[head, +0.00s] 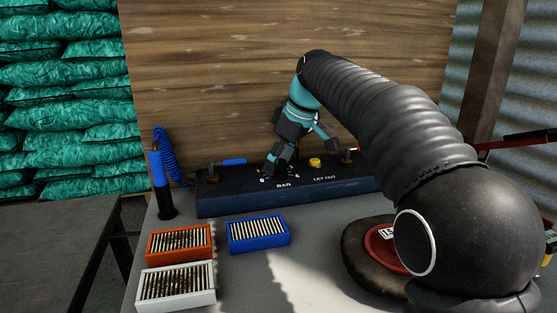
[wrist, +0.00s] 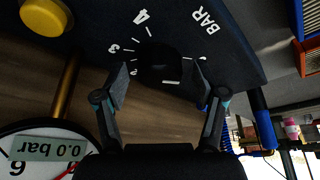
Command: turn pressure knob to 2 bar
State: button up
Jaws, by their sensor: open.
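The black pressure knob (wrist: 158,62) sits on the dark panel (wrist: 225,55) in the wrist view, beside the word BAR and a scale with white numbers, 4 and 3 among them. In the head view the knob is hidden behind my gripper (head: 276,170), which reaches down to the panel (head: 225,203). In the wrist view my gripper (wrist: 160,82) is open, with one finger on each side of the knob. I cannot tell whether the fingers touch it. A white gauge (wrist: 25,155) reads 0.0 bar. The knob's pointer is not clear.
A yellow button (head: 315,162) by LET OUT stands right of the knob area. Orange (head: 180,260), white (head: 209,301) and blue (head: 231,248) boxes lie in front of the panel. A blue coiled hose (head: 166,145) is at the left. Bare grey table (head: 300,250) shows between them.

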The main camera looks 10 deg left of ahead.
jog(key=c, duration=1.1)
jog(key=shift+c, duration=0.2)
jog(key=shift+m, duration=0.3)
jog(key=m+t, duration=0.1)
jog(key=m, duration=0.1)
jog(key=m+t+h, duration=0.1)
jog(key=m, duration=0.2)
jog(key=shift+s+a, duration=0.1)
jog(key=shift+s, duration=0.05)
jog(key=m+h, duration=0.1)
jog(key=m, duration=0.2)
jog(key=m+h, duration=0.1)
jog(key=m, duration=0.1)
jog(key=shift+a+m+t, duration=0.1)
jog(key=shift+m+t, duration=0.3)
jog(key=m+h, duration=0.2)
jog(key=m, duration=0.3)
jog(key=shift+a+f, duration=0.1)
jog(key=shift+a, duration=0.05)
jog(key=m+h, duration=0.1)
jog(key=m, duration=0.2)
jog(key=m+h, duration=0.1)
jog(key=m, duration=0.1)
jog(key=shift+m+g, duration=0.4)
